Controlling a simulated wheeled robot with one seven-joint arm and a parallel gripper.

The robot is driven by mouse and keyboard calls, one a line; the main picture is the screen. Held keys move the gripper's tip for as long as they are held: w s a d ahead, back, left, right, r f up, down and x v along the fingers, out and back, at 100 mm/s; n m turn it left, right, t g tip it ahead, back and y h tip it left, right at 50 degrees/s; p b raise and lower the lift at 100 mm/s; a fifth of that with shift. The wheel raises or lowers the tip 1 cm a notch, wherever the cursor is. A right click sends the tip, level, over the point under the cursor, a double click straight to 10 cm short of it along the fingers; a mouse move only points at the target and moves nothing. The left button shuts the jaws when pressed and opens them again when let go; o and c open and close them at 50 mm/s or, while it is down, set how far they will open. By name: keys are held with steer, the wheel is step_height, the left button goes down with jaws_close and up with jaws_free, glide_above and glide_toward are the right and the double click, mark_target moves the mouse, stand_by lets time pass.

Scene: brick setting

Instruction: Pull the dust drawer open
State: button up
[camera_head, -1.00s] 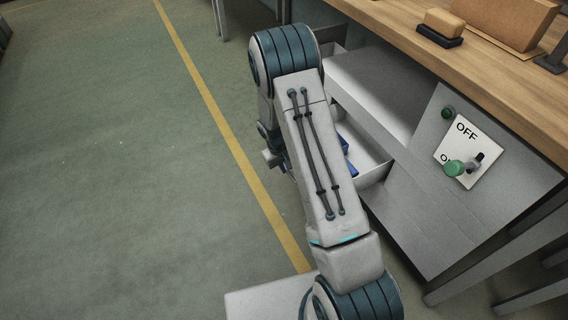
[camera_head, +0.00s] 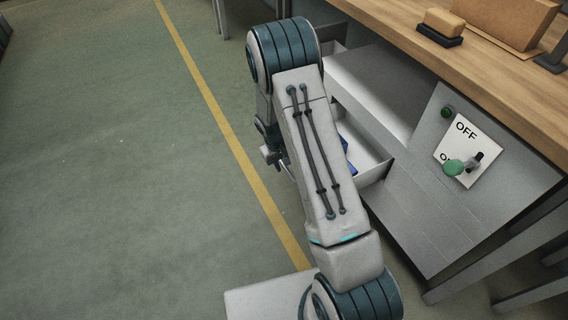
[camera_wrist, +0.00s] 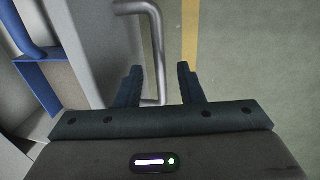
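The drawer (camera_head: 374,165) under the bench stands pulled out, with light walls and something blue inside; my arm hides much of its front. In the wrist view, the drawer's grey front (camera_wrist: 90,45) is at the left, with a blue part (camera_wrist: 45,78) behind it. Its metal bar handle (camera_wrist: 157,50) stands out from the front. My gripper (camera_wrist: 160,86) is open, with one dark finger on each side of the lower part of the handle bar. Gaps show between bar and fingers. In the head view my gripper is mostly hidden behind my arm.
A grey machine panel with an OFF/ON plate (camera_head: 452,145), a green-knobbed lever (camera_head: 455,167) and a green button is at the right. The wooden benchtop (camera_head: 480,75) holds a brush and a brown block. Open floor (camera_head: 110,180) with a yellow line lies left.

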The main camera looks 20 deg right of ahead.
step_height(320, 180, up, 12)
steer(key=a+p, duration=0.2)
steer(key=shift+s+a+p, duration=0.2)
steer(key=shift+s+p, duration=0.1)
steer(key=shift+p, duration=0.1)
steer(key=s+r+m+p, duration=0.1)
steer(key=s+r+p, duration=0.25)
steer(key=r, duration=0.55)
steer(key=s+d+r+t+y+p, duration=0.1)
steer(key=s+r+p, duration=0.25)
steer(key=r, duration=0.55)
steer(key=s+r+m+p, duration=0.1)
steer(key=s+r+p, duration=0.1)
steer(key=r+p, duration=0.45)
steer(key=s+r+m+t+y+p, duration=0.1)
steer(key=s+r+p, duration=0.8)
steer(key=s+r, duration=0.7)
steer(key=w+v, duration=0.1)
steer(key=v, duration=0.3)
steer(key=shift+r, duration=0.2)
